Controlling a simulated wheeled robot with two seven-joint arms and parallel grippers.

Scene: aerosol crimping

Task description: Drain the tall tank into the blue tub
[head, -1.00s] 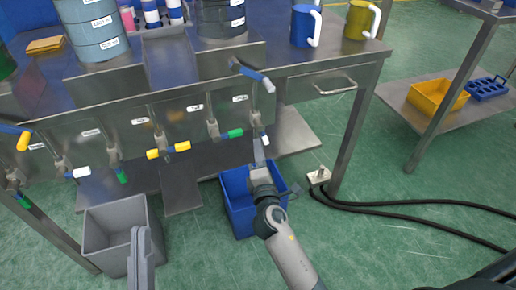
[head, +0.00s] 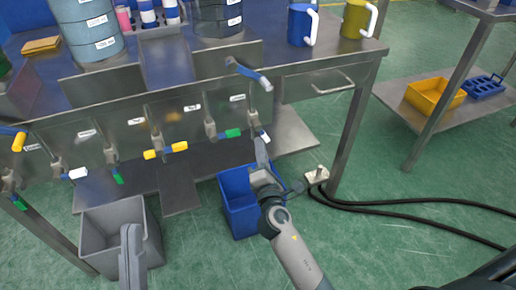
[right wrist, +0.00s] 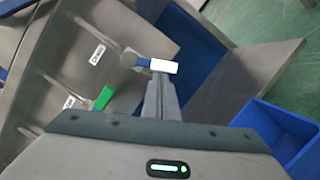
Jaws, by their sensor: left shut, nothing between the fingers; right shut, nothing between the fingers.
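A blue-grey banded tank (head: 88,30) and a dark tank (head: 220,20) stand on the bench; both tops are cut off, so I cannot tell which is taller. The blue tub (head: 232,213) stands on the floor under the right part of the valve panel. My right gripper (head: 261,142) is shut above the tub, beside a white-tipped valve handle (head: 265,137). In the right wrist view the handle (right wrist: 164,66) lies at the shut fingertips (right wrist: 159,78); contact is unclear. My left gripper (head: 131,229) is shut and empty at the grey tub.
The grey tub (head: 105,216) stands at the lower left. Other panel handles are yellow (head: 165,150), green (head: 233,133) and blue (head: 254,77). A bench leg (head: 350,140), a floor fitting (head: 316,176) and black hoses (head: 400,206) lie right of the blue tub.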

